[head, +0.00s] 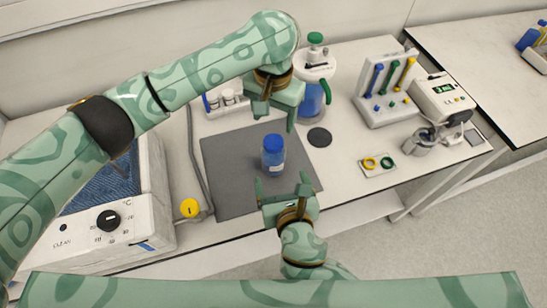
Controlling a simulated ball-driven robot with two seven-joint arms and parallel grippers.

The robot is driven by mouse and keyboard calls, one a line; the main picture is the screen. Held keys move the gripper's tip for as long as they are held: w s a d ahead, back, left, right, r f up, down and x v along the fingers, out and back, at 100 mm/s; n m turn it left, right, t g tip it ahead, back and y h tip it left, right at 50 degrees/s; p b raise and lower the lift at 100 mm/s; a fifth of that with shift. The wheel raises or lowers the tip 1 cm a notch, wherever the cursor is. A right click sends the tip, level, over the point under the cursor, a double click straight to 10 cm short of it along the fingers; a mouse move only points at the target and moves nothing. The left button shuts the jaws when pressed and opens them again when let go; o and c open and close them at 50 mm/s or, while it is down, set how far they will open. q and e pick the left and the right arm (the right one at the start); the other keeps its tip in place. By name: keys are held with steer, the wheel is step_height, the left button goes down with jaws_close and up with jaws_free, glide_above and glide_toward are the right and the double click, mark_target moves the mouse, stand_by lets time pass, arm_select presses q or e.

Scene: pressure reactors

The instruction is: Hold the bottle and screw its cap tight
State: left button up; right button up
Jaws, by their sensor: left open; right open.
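A small bottle (273,163) with a blue cap (273,142) stands upright on the dark grey mat (228,185). The cap sits on the bottle's top; I cannot tell how tight it is. My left gripper (273,121) is open above and just behind the cap, fingers pointing down, apart from it as far as I can tell. My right gripper (282,184) is open in front of the bottle, its fingers spread toward the bottle's lower part. I cannot tell whether either finger touches the bottle.
A larger blue bottle with a green cap (315,38) stands behind the mat at right. A black disc (319,137), a tray with yellow and green rings (378,165) and a tool rack (387,90) lie right. A heated bath (110,225) stands left, near a yellow knob (190,208).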

mark_target(273, 153)
steer(key=x, duration=1.2)
